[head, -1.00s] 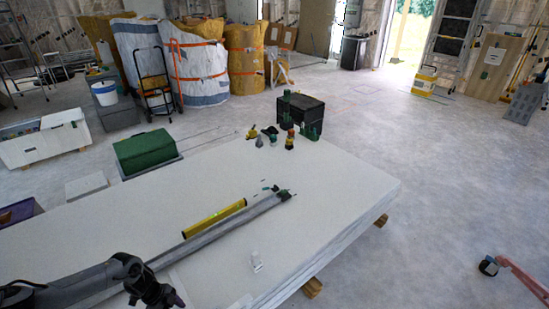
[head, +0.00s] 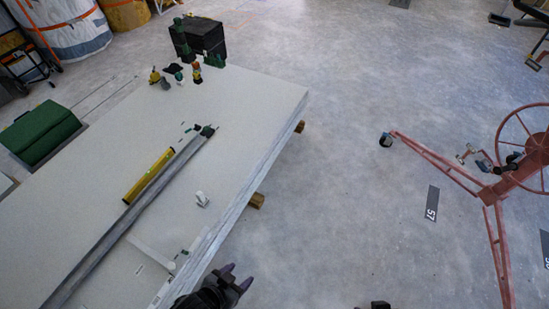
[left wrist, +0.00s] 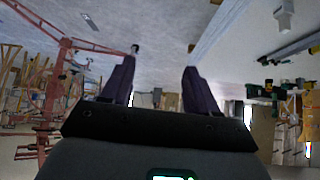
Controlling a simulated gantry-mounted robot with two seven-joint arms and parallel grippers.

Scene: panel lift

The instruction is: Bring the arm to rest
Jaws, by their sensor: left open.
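My left gripper (head: 236,277) is in the head view at the bottom, just off the near right edge of the stack of white panels (head: 265,95). Its two dark purple fingers are apart with nothing between them. The left wrist view shows the same open fingers (left wrist: 155,82), with bare floor beyond them. The arm behind the gripper is mostly cut off by the frame. I cannot identify a right gripper; a small dark piece at the bottom edge of the head view is too cropped to tell.
A yellow level (head: 148,175), a long grey bar (head: 120,225) and a small white item (head: 202,199) lie on the panels. Small tools and a black box (head: 203,38) are at the far end. The red wheeled lift (head: 495,190) stands right. Floor between is clear.

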